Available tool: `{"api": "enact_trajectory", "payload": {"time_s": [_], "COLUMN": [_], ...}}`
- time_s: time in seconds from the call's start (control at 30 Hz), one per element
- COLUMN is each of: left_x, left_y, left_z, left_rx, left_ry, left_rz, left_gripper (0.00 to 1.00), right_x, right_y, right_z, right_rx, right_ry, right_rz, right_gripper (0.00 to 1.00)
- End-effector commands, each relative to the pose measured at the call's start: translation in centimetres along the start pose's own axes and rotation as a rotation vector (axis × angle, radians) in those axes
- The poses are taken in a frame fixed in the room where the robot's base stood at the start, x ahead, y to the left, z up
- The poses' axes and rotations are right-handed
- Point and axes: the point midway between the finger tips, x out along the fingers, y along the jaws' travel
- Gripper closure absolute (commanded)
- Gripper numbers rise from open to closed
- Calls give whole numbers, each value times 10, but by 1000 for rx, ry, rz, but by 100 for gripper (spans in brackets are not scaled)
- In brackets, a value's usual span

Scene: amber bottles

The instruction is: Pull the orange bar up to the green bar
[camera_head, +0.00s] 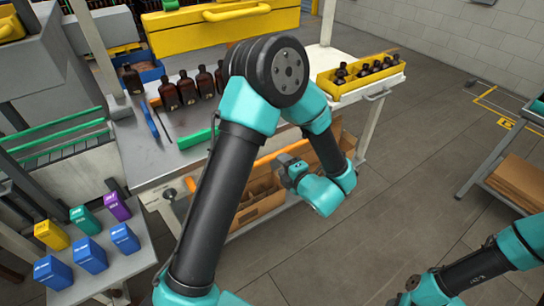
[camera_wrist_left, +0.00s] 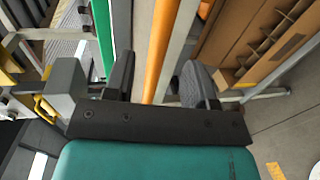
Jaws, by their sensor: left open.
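The orange bar (camera_head: 266,158) runs along the front of the workbench below its top; my left arm hides part of it in the head view. The green bar (camera_head: 196,138) lies higher, at the bench top's front edge, also partly behind my arm. My left gripper (camera_head: 283,163) is open at the orange bar. In the left wrist view the orange bar (camera_wrist_left: 160,48) passes between the two open fingers (camera_wrist_left: 158,82), with visible gaps at both sides. The green bar (camera_wrist_left: 103,32) shows left of it, beyond the left finger.
Brown bottles (camera_head: 187,88) stand on the bench top. A yellow tray (camera_head: 362,78) with bottles sits at its right end. A cardboard box (camera_head: 262,196) with dividers is under the bench. Coloured boxes (camera_head: 88,254) stand on a side table at lower left.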

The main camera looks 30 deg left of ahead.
Motion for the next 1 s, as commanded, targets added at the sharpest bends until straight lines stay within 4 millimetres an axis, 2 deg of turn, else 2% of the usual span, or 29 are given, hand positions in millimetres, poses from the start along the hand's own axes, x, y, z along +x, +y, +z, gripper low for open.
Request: {"api": "enact_trajectory", "payload": {"time_s": [0.2,0.4,0.53,0.8,1.0], "left_x": [38,62,69,70,70], "left_y": [0,0,0,0,0], "left_z": [-1,0,0,0,0], "left_rx": [-1,0,1,1,1], "left_ry": [4,1,1,0,0], "left_rz": [-1,-1,-1,0,0], "left_gripper": [49,49,49,49,68], "right_x": [0,0,0,0,0], "right_y": [0,0,0,0,0], "right_z": [0,0,0,0,0], "right_rx": [0,0,0,0,0], "right_ry": [0,0,0,0,0], "right_rz": [0,0,0,0,0], "right_gripper": [57,57,57,57,57]}}
